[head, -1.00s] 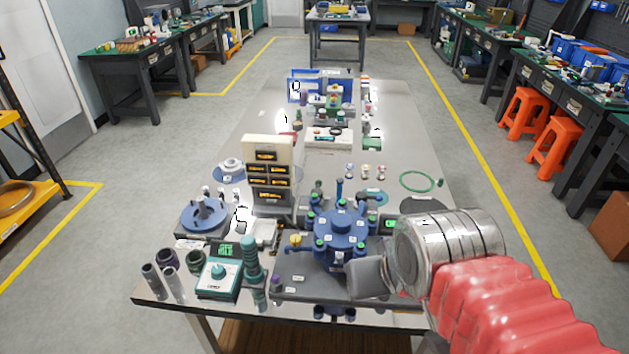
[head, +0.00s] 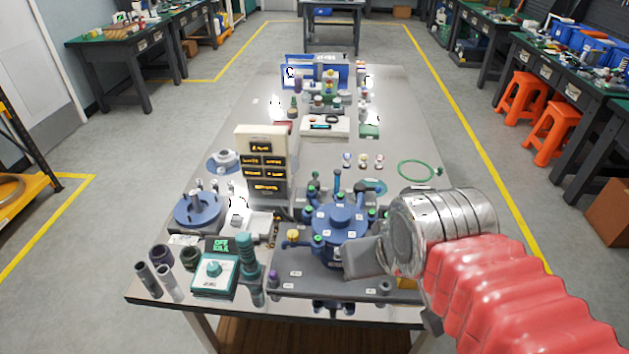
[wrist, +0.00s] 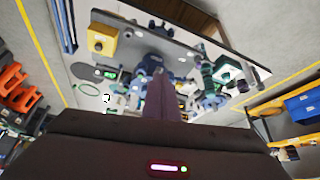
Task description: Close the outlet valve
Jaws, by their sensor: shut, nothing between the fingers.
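A blue round housing (head: 338,222) with several green-capped ports stands on a grey base plate (head: 300,283) near the table's front edge. A yellow knob (head: 293,236) sits at its left. A yellow box with a dark knob (wrist: 102,42) shows in the wrist view; my arm mostly hides it in the head view. I cannot tell which part is the outlet valve. My gripper (head: 350,264) is shut and empty, just right of the housing's front; I cannot tell whether it touches. Its shut fingers (wrist: 162,100) point toward the housing in the wrist view.
A teal meter box (head: 214,272), a ribbed teal post (head: 247,262) and dark cylinders (head: 162,258) stand left of the plate. A beige panel (head: 262,150) rises behind. A green ring (head: 416,171) lies on clear tabletop at the right.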

